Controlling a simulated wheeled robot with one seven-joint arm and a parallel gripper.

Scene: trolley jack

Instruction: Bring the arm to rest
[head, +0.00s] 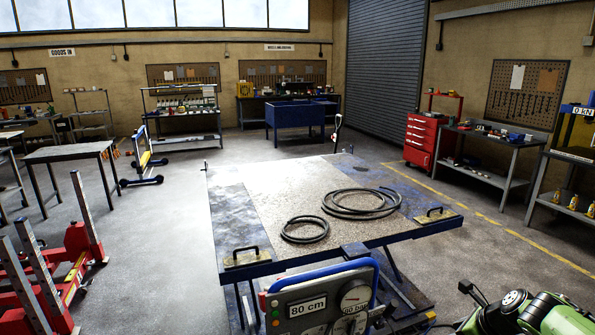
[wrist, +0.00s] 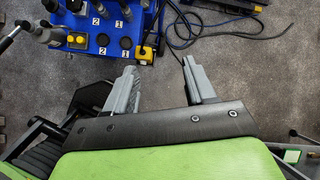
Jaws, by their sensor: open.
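My gripper (wrist: 158,72) shows in the wrist view with its two grey fingers spread apart. Nothing is between the fingers. It hangs over bare grey floor, with a blue unit (wrist: 88,45) ahead and to the left. In the head view my green and black arm is partly visible at the bottom right corner, beside the lift table (head: 255,205). I cannot clearly make out the gripper's fingers in the head view.
Two black hose coils (head: 362,202) lie on the lift table. A control panel (head: 320,303) marked 80 cm stands at its near edge. A black cable (wrist: 185,42) runs over the floor. A red lift (head: 75,250) stands left. A red tool cabinet (head: 425,140) stands back right.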

